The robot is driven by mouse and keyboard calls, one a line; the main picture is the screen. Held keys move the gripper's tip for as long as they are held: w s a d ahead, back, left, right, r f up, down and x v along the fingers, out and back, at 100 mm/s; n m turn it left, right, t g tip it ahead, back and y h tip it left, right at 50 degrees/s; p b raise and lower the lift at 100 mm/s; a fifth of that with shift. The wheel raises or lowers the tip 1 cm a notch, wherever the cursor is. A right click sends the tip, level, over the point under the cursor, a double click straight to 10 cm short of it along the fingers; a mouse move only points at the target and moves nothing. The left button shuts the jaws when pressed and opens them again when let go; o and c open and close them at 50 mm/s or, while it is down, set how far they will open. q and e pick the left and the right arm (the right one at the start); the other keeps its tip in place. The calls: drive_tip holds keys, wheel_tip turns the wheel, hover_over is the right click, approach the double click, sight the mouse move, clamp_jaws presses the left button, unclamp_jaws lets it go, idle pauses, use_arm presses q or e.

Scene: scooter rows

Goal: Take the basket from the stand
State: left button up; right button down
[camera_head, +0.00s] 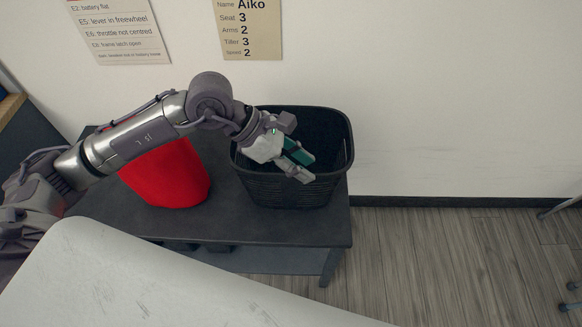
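The basket (318,190) is a dark, open-topped basket with slatted walls, upright at the right end of a dark stand (185,222). My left gripper (302,167) reaches in from the left, over the basket's left and front side. Its grey fingers with a teal pad point down and right, slightly apart, with nothing seen between them. They cover part of the near rim in the picture; I cannot tell whether they touch it. My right gripper is not in view.
A red rounded object (168,178) stands on the stand left of the basket, partly behind my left arm. A pale, scuffed surface (150,285) fills the lower left foreground. Two notices hang on the wall behind. Wooden floor (450,260) at the right is mostly clear.

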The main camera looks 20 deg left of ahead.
use_arm(q)
drive_tip(key=a+f+y, duration=0.1)
drive_tip(key=a, duration=0.1)
drive_tip(key=w+a+y, duration=0.1)
drive_tip(key=a, duration=0.2)
drive_tip(key=w+a+f+y, duration=0.1)
drive_tip(key=a+y, duration=0.1)
drive_tip(key=a, duration=0.1)
drive_tip(key=shift+w+f+t, duration=0.2)
drive_tip(key=shift+f+t, duration=0.1)
drive_tip(key=p, duration=0.1)
approach(289, 187)
drive_tip(key=shift+w+d+f, duration=0.3)
drive_tip(key=shift+w+d, duration=0.1)
drive_tip(key=shift+d, duration=0.1)
drive_tip(key=shift+w+d+f, duration=0.3)
drive_tip(key=shift+w+d, duration=0.1)
drive_tip(key=shift+d, duration=0.1)
drive_tip(key=x, duration=0.1)
drive_tip(key=p+x, duration=0.1)
drive_tip(key=x, duration=0.3)
drive_tip(key=shift+s+f, duration=0.25)
drive_tip(key=shift+s, duration=0.15)
drive_tip(key=shift+w+f, duration=0.1)
drive_tip(key=shift+f, duration=0.3)
drive_tip(key=shift+f, duration=0.2)
clamp_jaws()
